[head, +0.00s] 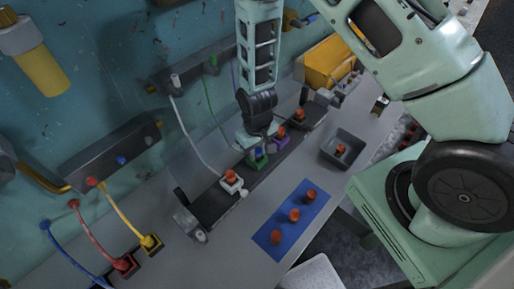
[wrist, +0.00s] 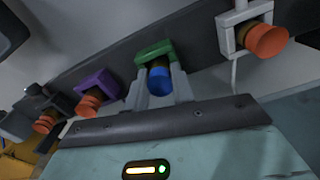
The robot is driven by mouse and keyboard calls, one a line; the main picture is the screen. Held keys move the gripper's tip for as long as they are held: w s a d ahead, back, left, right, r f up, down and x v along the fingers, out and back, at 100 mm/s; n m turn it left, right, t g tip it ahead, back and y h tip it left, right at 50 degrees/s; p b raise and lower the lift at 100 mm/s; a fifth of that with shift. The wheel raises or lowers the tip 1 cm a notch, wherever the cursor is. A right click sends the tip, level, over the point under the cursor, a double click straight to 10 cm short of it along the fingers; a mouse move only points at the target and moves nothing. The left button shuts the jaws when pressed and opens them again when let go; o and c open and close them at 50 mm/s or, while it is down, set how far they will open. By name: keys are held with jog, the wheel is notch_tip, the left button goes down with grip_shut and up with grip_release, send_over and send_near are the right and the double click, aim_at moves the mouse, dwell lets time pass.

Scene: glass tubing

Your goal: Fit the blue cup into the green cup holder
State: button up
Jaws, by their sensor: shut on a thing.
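The blue cup (wrist: 159,80) is between the two grey fingers of my gripper (wrist: 160,88) in the wrist view, and the gripper is shut on it. The green cup holder (wrist: 154,52) is directly behind the cup. The cup's far end lines up with the holder's opening and appears to be at or inside it; I cannot tell how deep. In the head view the green holder (head: 258,162) shows below my gripper (head: 258,150), on the dark rail. The blue cup is hidden there by my gripper and wrist.
On the rail, a purple holder (head: 282,144) and a white holder (head: 231,183) flank the green one, each with an orange cup. A grey tray (head: 360,142) holds an orange cup. A blue mat (head: 272,238) bears three more. Cables hang at the wall behind.

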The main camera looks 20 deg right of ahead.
aim_at(257, 150)
jog(key=shift+f, duration=0.1)
jog(key=shift+f, duration=0.15)
jog(key=o, duration=1)
jog(key=shift+c, duration=0.2)
notch_tip(257, 150, up, 12)
jog(key=f+b, duration=0.1)
jog(key=b, duration=0.3)
jog(key=s+a+r+n, duration=0.2)
jog(key=s+a+r, duration=0.1)
jog(key=s+r, duration=0.4)
jog(key=s+a+r+n, duration=0.3)
jog(key=s+r, duration=0.5)
jog(key=s, duration=0.4)
jog(key=shift+a+n+y, duration=0.2)
jog(key=shift+n+y, duration=0.1)
